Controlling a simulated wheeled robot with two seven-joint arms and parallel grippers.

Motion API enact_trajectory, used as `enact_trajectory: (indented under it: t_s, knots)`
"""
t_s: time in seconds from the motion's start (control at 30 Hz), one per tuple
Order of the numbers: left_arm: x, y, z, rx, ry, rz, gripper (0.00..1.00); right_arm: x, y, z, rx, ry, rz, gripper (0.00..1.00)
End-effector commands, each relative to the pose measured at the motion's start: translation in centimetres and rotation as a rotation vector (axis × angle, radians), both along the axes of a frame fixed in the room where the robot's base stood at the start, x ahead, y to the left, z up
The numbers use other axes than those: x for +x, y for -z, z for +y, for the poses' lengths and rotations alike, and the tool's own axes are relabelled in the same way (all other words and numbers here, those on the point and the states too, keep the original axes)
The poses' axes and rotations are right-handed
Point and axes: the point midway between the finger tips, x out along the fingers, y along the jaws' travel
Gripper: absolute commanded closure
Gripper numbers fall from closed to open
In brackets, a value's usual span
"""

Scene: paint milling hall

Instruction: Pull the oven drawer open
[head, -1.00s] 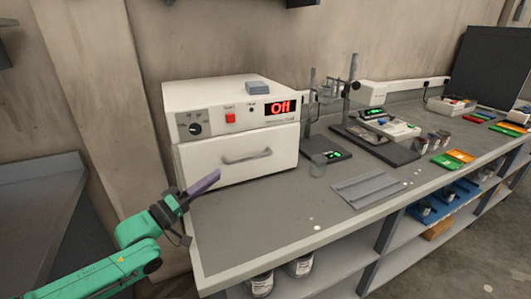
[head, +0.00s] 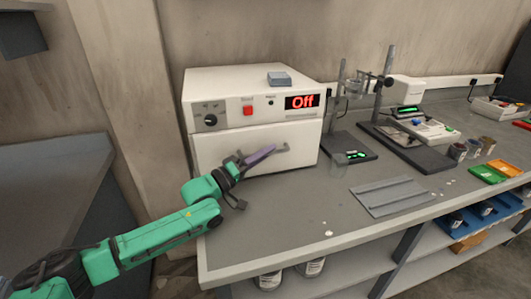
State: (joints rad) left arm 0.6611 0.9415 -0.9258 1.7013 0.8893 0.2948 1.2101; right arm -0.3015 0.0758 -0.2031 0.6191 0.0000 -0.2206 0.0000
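The white oven (head: 250,110) stands on the bench against the wall, its red display reading "Off". Its drawer (head: 212,152) is the lower front panel and looks shut. The grey bar handle (head: 284,148) is on the drawer front; its right end shows, and the rest is partly hidden behind my gripper. My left gripper (head: 268,150), with purple finger parts, is in front of the drawer and overlaps the handle. I cannot tell if it touches the handle, or how far apart its fingers are. My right gripper is not in view.
A small grey box (head: 279,78) lies on top of the oven. Right of the oven are a stand (head: 340,100) with glassware and a flat grey tray (head: 392,196). The bench top (head: 270,225) in front of the oven is mostly clear.

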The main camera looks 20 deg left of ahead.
Motion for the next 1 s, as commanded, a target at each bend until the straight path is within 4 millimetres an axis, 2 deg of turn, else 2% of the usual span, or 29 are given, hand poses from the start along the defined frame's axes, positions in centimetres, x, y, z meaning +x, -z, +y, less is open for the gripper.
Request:
enact_trajectory:
  t_s: [0.07, 0.1, 0.13, 1.0]
  knots:
    - [-0.02, 0.01, 0.02, 0.0, 0.0, 0.0, 0.77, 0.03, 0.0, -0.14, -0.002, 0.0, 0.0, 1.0]
    - [-0.02, 0.01, 0.02, 0.0, 0.0, 0.0, 0.92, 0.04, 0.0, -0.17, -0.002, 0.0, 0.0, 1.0]
    - [-0.03, 0.02, 0.03, 0.0, 0.0, 0.0, 1.0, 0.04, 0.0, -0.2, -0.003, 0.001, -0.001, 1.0]
    - [-0.05, -0.01, 0.02, -0.002, 0.0, 0.0, 1.0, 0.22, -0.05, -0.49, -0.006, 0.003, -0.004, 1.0]
